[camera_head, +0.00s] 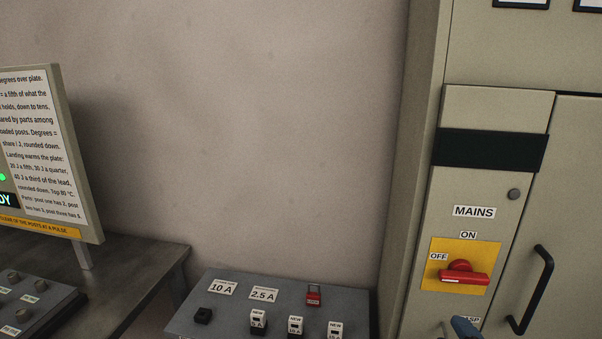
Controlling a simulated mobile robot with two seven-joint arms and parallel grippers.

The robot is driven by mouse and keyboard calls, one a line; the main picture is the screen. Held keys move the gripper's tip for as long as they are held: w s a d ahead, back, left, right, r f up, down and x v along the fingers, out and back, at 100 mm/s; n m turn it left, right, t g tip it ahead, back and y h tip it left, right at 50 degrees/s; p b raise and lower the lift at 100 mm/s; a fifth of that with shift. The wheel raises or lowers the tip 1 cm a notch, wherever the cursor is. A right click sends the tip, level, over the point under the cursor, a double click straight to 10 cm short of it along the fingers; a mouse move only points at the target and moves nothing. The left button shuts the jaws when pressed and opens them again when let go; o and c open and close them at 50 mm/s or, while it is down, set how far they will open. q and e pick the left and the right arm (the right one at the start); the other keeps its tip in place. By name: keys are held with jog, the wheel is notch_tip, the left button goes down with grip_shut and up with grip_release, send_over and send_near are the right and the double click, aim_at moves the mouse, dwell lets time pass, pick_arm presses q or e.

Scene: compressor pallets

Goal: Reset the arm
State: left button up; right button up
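No gripper shows clearly in the head view, and neither of my arms can be made out. A blue-grey part (466,328) pokes in at the bottom edge, in front of a partly covered label ending in "ASP". I cannot tell what it belongs to.
A grey cabinet (425,220) stands at right with a red MAINS switch (464,276) on a yellow plate and a black door handle (531,288). A sloped panel (230,311) holds small blocks and a red lock-like piece (313,295). A sign (88,180) stands on the dark table (150,262) at left.

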jog(key=s+f+m+g, duration=0.2)
jog(key=s+f+m, duration=0.3)
jog(key=f, duration=0.9)
jog(key=s+d+f+m+g+b, duration=0.1)
jog(key=s+f+m+g, duration=0.2)
jog(key=f, duration=1)
jog(key=s+m, duration=0.3)
jog(key=m, duration=0.1)
jog(key=shift+s+d+f+m+g, duration=0.2)
jog(key=shift+f+m+g, duration=0.1)
jog(key=shift+f, duration=0.1)
